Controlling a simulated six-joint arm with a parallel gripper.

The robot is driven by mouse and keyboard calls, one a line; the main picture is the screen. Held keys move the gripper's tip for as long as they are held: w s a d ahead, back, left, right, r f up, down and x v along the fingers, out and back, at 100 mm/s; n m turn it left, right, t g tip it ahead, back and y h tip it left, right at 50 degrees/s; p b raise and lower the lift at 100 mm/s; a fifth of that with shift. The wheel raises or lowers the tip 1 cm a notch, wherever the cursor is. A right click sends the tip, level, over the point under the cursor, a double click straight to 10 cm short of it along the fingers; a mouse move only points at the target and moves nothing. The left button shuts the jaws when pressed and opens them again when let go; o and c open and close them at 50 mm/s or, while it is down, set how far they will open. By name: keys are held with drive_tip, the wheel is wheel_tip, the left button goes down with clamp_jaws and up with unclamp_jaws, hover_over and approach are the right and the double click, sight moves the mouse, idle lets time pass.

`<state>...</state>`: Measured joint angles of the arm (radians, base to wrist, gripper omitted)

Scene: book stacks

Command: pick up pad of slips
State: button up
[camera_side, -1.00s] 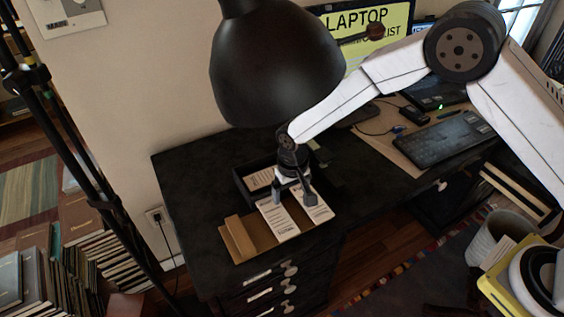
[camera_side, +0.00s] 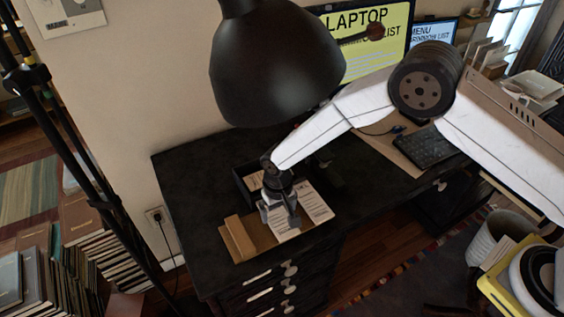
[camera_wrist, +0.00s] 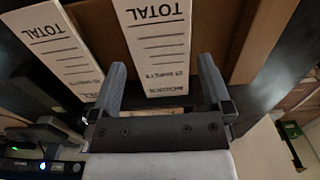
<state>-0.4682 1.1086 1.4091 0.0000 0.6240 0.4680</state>
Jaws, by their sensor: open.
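Two white pads of slips with printed lines lie side by side on a brown cardboard tray (camera_side: 262,236) at the desk's front. In the wrist view the middle pad (camera_wrist: 158,40) lies between my fingers' lines, its printed end toward me. The other pad (camera_wrist: 52,45) is to its left. In the side view my gripper (camera_side: 280,220) is over the left pad (camera_side: 287,234) and partly hides it; the right pad (camera_side: 317,207) is beside it. My gripper (camera_wrist: 162,64) is open, with one finger at each side of the middle pad. Whether the fingertips touch it is unclear.
A folded cardboard flap (camera_side: 238,238) rises at the tray's left. A black box (camera_side: 244,182) stands behind the pads. A large black lamp shade (camera_side: 275,65) hangs above. The desk (camera_side: 190,175) is clear to the left.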

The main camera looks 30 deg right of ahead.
drive_tip(key=shift+f, duration=0.9)
drive_tip(key=c, duration=0.9)
drive_tip(key=shift+r, duration=0.2)
drive_tip(key=shift+r, duration=0.8)
drive_tip(key=shift+s+d+r, duration=0.9)
drive_tip(key=shift+s+r, duration=0.95)
drive_tip(key=shift+s, duration=0.3)
drive_tip(key=shift+s+d+r, duration=0.85)
drive_tip(key=shift+s+r, duration=1)
drive_tip(key=shift+s, duration=0.35)
drive_tip(key=shift+s+d+r, duration=0.9)
drive_tip(key=shift+s+r, duration=0.95)
drive_tip(key=shift+s, duration=0.3)
